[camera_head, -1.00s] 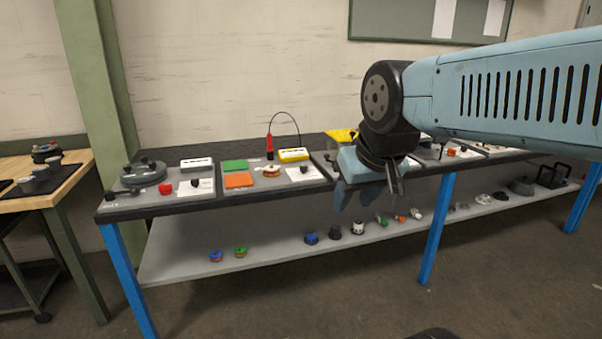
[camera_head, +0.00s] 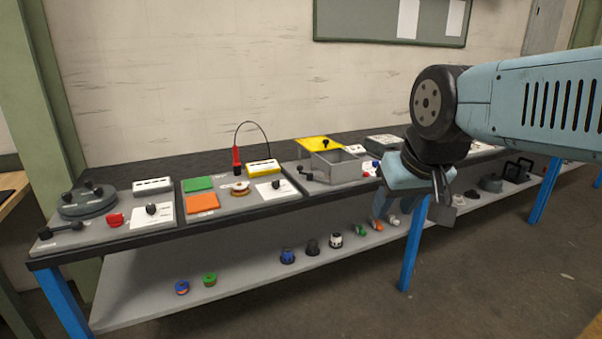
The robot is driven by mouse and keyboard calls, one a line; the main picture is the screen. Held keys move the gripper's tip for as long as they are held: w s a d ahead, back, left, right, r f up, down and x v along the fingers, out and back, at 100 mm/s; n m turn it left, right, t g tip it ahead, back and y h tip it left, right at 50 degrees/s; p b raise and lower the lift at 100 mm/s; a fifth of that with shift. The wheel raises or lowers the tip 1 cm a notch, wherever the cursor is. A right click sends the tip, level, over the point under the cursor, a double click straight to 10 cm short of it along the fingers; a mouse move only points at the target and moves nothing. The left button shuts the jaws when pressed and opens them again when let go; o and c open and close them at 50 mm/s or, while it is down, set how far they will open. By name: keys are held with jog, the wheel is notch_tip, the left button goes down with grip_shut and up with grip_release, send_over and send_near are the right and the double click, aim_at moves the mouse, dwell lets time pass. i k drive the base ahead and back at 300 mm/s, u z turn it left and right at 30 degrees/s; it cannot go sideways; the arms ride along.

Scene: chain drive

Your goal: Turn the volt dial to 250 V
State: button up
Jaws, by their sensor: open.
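Two black knobs sit on white cards on the bench top: one on the left panel (camera_head: 151,209) and one on the middle panel (camera_head: 275,185), near a yellow meter box (camera_head: 263,167) with a red probe (camera_head: 236,160). The card markings are too small to read, so I cannot tell which knob is the volt dial or where it points. My gripper (camera_head: 408,208) is open, hanging in front of the bench's right part, well to the right of both knobs. Nothing shows in its jaws.
The left panel also holds a grey round device (camera_head: 88,202), a red knob (camera_head: 115,219) and a white box (camera_head: 152,185). Green (camera_head: 198,184) and orange (camera_head: 203,203) plates lie on the middle panel. A grey open bin (camera_head: 335,166) stands right of it. Small parts stand on the lower shelf (camera_head: 150,270).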

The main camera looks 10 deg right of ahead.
aim_at(276, 183)
jog(key=z, duration=0.2)
jog(key=i, duration=1.3)
jog(key=u, duration=0.75)
